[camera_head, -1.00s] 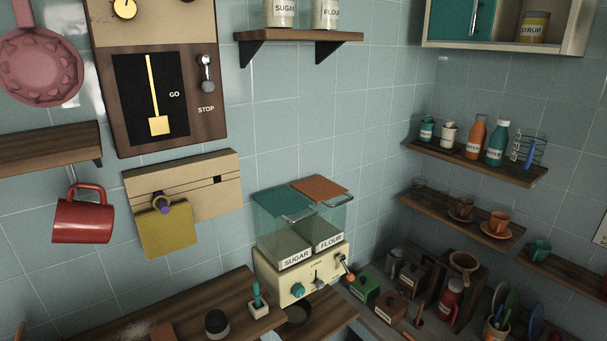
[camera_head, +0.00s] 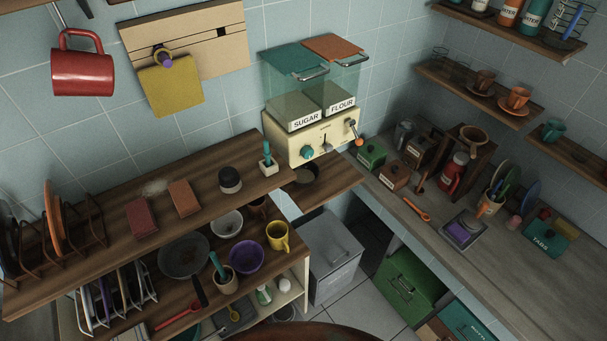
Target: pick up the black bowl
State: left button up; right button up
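Neither of my grippers shows in the head view.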

aim_at(307, 173)
jog(key=z, duration=1.6)
jog(key=i, duration=0.85)
jog(key=u, duration=2.75)
